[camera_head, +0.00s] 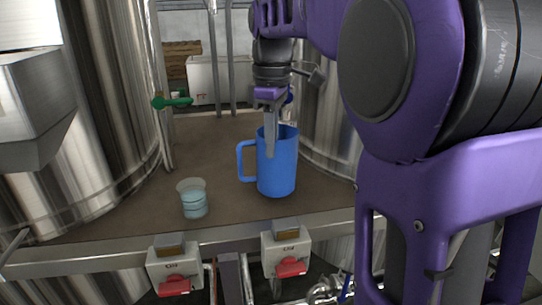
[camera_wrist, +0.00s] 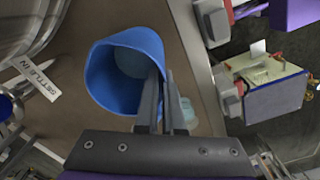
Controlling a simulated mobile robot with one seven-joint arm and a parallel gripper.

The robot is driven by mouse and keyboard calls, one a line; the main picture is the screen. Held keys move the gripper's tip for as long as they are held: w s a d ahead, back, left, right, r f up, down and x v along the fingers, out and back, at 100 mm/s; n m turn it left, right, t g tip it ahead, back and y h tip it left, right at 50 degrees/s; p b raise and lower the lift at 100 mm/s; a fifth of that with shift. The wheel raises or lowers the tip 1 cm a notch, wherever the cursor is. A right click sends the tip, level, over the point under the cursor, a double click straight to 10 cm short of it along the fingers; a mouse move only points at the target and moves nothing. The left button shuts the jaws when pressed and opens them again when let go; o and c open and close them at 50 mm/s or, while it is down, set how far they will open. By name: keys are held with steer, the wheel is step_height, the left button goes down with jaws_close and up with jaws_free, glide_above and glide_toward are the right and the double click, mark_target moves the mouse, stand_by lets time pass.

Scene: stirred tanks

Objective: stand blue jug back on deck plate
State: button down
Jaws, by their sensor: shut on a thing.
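The blue jug (camera_head: 283,170) is upright over the brown deck plate (camera_head: 225,150), its handle pointing left in the head view. I cannot tell for certain whether its base touches the plate. My gripper (camera_head: 270,150) points down from above and is shut on the jug's rim wall. In the wrist view the fingers (camera_wrist: 160,95) pinch the wall of the jug (camera_wrist: 108,92), and the open mouth shows an empty-looking inside. The part of the rim between the fingers is hidden.
A clear beaker with pale blue liquid (camera_head: 194,200) stands left of the jug, near the front edge. Steel tanks (camera_head: 105,100) flank the plate. A green valve handle (camera_head: 172,101) juts out at left. Red-handled switch boxes (camera_head: 175,268) hang along the front edge. Bare plate lies behind the jug.

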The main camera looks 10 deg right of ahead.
steer(key=shift+f, duration=1)
steer(key=shift+f, duration=0.2)
steer(key=c, duration=1)
jaws_free()
steer(key=shift+c, duration=0.2)
step_height(320, 180, up, 12)
steer(key=p, duration=0.3)
steer(key=shift+r, duration=0.2)
